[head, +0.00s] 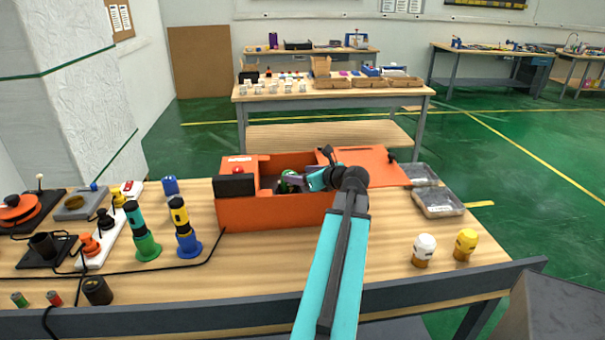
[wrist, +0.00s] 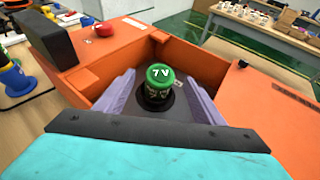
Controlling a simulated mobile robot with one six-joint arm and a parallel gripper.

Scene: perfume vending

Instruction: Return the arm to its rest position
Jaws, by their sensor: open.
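My teal and black arm reaches across the table into an orange box (head: 275,212) whose lid (head: 375,168) lies open to the right. My gripper (wrist: 160,88) is open, its purple-grey fingers inside the box. A black cylinder with a green cap marked "7V" (wrist: 159,76) stands between or just beyond the fingers in the wrist view. I see no finger clearly closed on it.
A black block (head: 235,186) and red button (head: 238,159) sit at the box's left. Green (head: 146,246) and blue-based (head: 187,240) cylinders stand farther left. The front-centre tabletop is bare.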

